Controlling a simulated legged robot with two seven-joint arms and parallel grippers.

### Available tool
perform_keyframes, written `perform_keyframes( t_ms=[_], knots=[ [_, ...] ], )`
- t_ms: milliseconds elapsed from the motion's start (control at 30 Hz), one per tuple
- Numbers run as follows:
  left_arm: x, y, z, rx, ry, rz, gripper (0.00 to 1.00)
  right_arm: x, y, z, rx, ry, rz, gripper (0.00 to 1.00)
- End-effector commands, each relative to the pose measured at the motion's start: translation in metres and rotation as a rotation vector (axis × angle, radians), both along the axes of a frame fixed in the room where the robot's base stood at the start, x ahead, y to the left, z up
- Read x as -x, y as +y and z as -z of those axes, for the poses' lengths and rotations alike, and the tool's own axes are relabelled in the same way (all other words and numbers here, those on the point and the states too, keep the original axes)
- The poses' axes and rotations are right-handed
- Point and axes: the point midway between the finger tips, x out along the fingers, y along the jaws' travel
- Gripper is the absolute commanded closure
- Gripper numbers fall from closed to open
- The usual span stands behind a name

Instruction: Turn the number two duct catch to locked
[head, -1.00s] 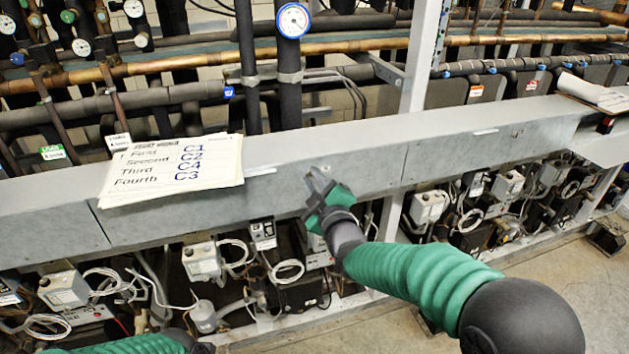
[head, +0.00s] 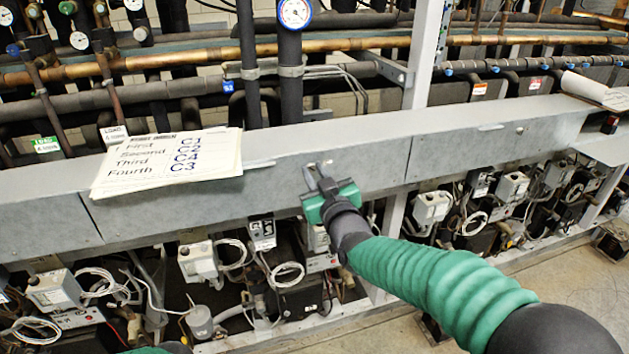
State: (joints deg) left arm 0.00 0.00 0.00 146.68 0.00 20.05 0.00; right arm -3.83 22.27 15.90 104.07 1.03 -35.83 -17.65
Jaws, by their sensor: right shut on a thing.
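The fingers hide the rest, so I cannot tell which way the catch is turned. No number shows on it. Of my left arm only a small piece shows at the bottom edge; its gripper is out of view.
A paper list (head: 170,163) lies on the duct at left, and more papers (head: 598,92) lie at far right. Pipes and gauges (head: 295,13) stand behind the duct. A grey upright post (head: 425,60) rises right of my gripper. Compressors, control boxes and coiled cables (head: 287,274) fill the space below.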

Motion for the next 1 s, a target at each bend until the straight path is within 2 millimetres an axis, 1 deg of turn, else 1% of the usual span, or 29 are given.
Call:
perform_keyframes(
  t_ms=[33, 600, 800, 1000],
  knots=[
    [0.0, 0.0, 0.007, 0.0, 0.0, 0.0, 1.0, 0.0, 0.0, 0.009, -0.038, 0.025, -0.001, 1.0],
    [0.0, 0.0, 0.037, 0.0, 0.0, 0.0, 1.0, 0.0, 0.0, 0.009, -0.543, 0.19, 0.001, 1.0],
    [0.0, 0.0, 0.044, 0.0, 0.0, 0.0, 1.0, 0.0, 0.0, 0.009, -0.68, 0.236, 0.002, 1.0],
    [0.0, 0.0, 0.049, 0.0, 0.0, 0.0, 1.0, 0.0, 0.0, 0.009, -0.773, 0.268, 0.002, 1.0]
  ],
)
